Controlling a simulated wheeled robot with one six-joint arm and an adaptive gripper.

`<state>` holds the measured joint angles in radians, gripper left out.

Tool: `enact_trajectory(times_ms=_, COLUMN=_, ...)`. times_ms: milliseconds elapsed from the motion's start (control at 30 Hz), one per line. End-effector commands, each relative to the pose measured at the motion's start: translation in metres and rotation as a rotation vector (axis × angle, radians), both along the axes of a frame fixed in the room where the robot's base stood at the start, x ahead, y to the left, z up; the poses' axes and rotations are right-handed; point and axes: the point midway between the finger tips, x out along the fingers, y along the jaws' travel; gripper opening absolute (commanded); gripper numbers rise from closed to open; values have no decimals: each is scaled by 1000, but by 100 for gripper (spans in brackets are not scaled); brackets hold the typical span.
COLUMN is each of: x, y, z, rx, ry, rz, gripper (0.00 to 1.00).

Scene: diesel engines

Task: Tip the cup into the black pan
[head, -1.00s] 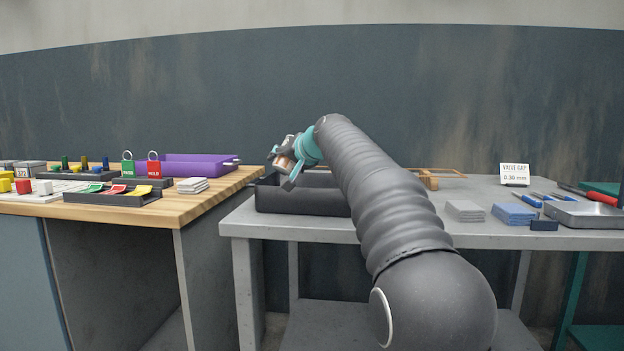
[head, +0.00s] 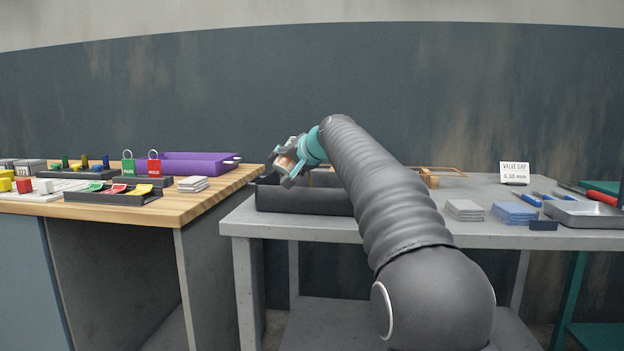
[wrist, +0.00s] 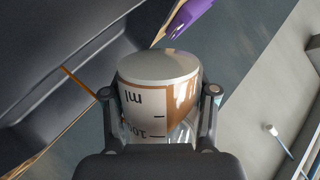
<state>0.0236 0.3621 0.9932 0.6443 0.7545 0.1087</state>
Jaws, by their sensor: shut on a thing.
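My gripper (head: 284,170) is over the left part of the black pan (head: 305,202), which stands at the left end of the grey table. It is shut on a cup (wrist: 160,85) with a pale round end and dark volume marks. Brown contents show through the cup's side in the wrist view. The cup is tilted; its mouth is not clearly seen. The pan also shows in the wrist view (wrist: 50,50), left of and beyond the cup. My arm hides the pan's right end in the head view.
A wooden bench (head: 200,206) at the left holds a purple tray (head: 190,160), tags and small blocks. On the grey table (head: 470,237), right of my arm, are stacked pads (head: 464,210), a sign (head: 514,173), tools and a metal tray (head: 585,213).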

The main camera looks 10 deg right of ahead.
Motion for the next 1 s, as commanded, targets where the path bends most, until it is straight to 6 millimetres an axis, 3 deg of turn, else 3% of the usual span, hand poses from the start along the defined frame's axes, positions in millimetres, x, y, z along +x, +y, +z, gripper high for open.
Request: enact_trajectory(times_ms=1000, x=-1, y=1, z=-4, rx=93, ry=64, rz=0, gripper=10)
